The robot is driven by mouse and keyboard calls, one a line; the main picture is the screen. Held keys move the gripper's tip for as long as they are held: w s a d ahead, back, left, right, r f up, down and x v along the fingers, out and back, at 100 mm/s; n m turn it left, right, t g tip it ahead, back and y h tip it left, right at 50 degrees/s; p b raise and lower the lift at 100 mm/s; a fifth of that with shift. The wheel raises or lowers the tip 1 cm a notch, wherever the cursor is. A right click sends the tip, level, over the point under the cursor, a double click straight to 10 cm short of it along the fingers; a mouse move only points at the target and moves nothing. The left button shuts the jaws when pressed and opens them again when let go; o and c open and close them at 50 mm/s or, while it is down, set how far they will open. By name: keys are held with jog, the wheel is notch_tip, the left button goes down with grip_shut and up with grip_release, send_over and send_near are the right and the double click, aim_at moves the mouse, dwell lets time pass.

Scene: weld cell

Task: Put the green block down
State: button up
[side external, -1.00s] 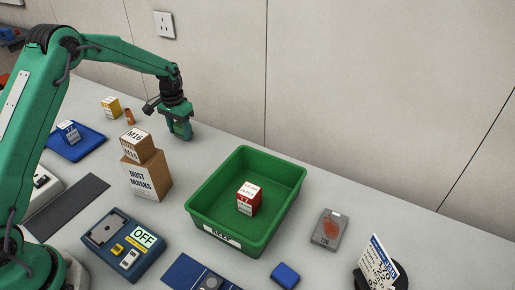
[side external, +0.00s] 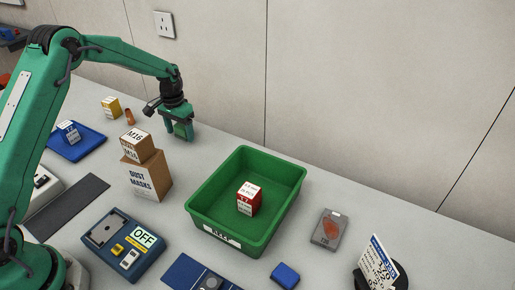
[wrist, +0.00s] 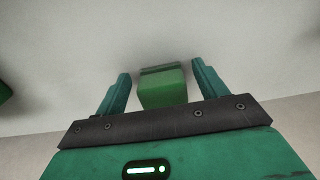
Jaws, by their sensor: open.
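The green block (wrist: 163,88) stands on the grey table between the two fingers of my gripper (wrist: 161,87) in the wrist view. A gap shows on each side of it, so the fingers are apart from it. In the side external view my gripper (side external: 181,129) is low at the back of the table, near the wall. The green block (side external: 181,130) shows there between the fingers, partly hidden by them. My gripper is open.
A green bin (side external: 275,238) holding a red and white block (side external: 248,199) stands at the right. A cardboard box (side external: 147,178) with a smaller box (side external: 137,145) on top stands in front of my gripper. A blue tray (side external: 91,146) lies at the left. The table around the block is clear.

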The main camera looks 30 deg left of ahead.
aim_at(179, 127)
notch_tip(179, 127, up, 12)
jog(key=shift+r, duration=0.15)
dwell(0.5)
dwell(0.5)
jog(key=s+d+r+t, duration=0.2)
jog(key=s+d+r, duration=0.1)
jog(key=s+r, duration=0.45)
jog(key=s+d+r+t, duration=0.1)
jog(key=s+d+r, duration=0.3)
jog(key=s+r, duration=0.3)
jog(key=s+d+f+t, duration=0.1)
jog(key=s, duration=0.7)
jog(key=s+d+f+t, duration=0.1)
jog(key=s+d, duration=0.1)
jog(key=s, duration=0.7)
jog(key=shift+s+f+t, duration=0.3)
jog(key=shift+f, duration=0.1)
